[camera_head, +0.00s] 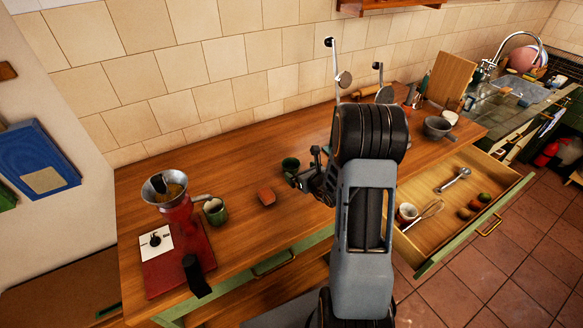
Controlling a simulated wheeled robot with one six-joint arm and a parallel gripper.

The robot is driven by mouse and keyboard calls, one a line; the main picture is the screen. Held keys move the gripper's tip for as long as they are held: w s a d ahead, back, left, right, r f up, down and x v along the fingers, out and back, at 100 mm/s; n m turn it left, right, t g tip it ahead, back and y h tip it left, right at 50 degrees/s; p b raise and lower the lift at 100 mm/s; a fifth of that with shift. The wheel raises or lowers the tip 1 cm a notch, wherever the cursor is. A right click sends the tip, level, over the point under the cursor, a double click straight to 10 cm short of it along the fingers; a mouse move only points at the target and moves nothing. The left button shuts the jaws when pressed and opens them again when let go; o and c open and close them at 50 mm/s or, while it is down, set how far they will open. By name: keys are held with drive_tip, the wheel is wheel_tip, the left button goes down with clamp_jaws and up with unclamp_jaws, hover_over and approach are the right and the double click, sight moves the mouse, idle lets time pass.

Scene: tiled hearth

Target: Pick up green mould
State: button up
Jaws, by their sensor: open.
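A small dark green cup-shaped thing (290,166), which looks like the green mould, stands on the wooden counter near its middle. My gripper (303,175) is just to the right of it, open, with its fingers toward the left. I cannot tell whether the fingers touch it. My arm hides the counter behind and to the right of the gripper.
A green mug (214,211) and a red grinder (178,212) stand further left. An open drawer (455,205) with utensils juts out at right. A grey pan (437,128) is at back right.

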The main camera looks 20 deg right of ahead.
sight(287, 163)
drive_tip(key=shift+p+x, duration=1.2)
drive_tip(key=shift+x, duration=3.05)
drive_tip(key=shift+d, duration=0.1)
drive_tip(key=shift+c, duration=0.2)
drive_tip(key=c, duration=0.9)
drive_tip(key=shift+o, duration=0.2)
drive_tip(key=shift+r, duration=0.15)
